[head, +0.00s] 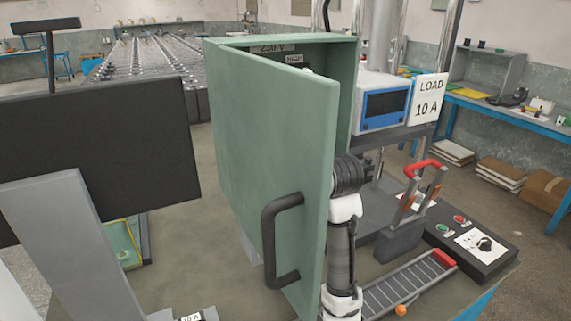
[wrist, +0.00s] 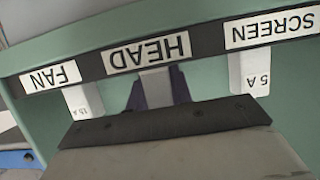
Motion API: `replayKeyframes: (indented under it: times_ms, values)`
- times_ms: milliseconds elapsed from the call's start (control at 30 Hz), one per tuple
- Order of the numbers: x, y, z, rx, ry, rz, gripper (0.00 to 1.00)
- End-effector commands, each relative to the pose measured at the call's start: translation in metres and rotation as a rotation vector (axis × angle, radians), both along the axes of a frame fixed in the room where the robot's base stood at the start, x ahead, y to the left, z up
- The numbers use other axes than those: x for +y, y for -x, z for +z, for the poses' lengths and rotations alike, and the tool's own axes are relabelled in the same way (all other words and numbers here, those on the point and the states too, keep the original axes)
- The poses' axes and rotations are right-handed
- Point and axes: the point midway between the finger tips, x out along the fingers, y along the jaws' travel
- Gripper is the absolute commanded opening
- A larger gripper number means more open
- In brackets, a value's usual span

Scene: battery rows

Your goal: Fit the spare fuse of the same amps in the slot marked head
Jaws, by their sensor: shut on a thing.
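The green cabinet (head: 270,150) stands with its door open toward me, and my arm reaches in behind the door. In the wrist view, upside-down labels read FAN, HEAD (wrist: 147,52) and SCREEN. My gripper (wrist: 160,118) is close under the HEAD label, shut. A shaded grey block (wrist: 156,88), apparently the held fuse, shows past the fingers at the HEAD position, with dark blue parts on both sides. Its marking and lower part are hidden, and I cannot tell whether it is seated. In the head view the door hides my gripper.
White fuses sit under FAN (wrist: 83,102) and SCREEN (wrist: 250,75); the SCREEN one reads 5 A. A LOAD 10 A sign (head: 427,99) stands right of the cabinet. The door handle (head: 275,240) juts toward me. A 10 A label (head: 190,318) shows at the bottom edge.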

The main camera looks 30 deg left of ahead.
Motion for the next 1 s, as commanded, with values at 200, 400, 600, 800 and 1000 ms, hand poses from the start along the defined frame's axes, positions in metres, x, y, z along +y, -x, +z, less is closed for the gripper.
replayKeyframes:
  times_ms: [200, 400, 600, 800, 1000]
  values:
    - [0.0, 0.0, -0.003, 0.002, 0.003, 0.001, 0.4]
    - [0.001, 0.001, -0.004, 0.004, 0.005, 0.005, 0.47]
    - [0.002, 0.002, -0.005, 0.005, 0.006, 0.007, 0.47]
    - [0.0, 0.004, -0.004, 0.006, 0.008, 0.009, 0.47]
    - [-0.025, 0.016, 0.006, -0.001, 0.003, 0.003, 0.47]
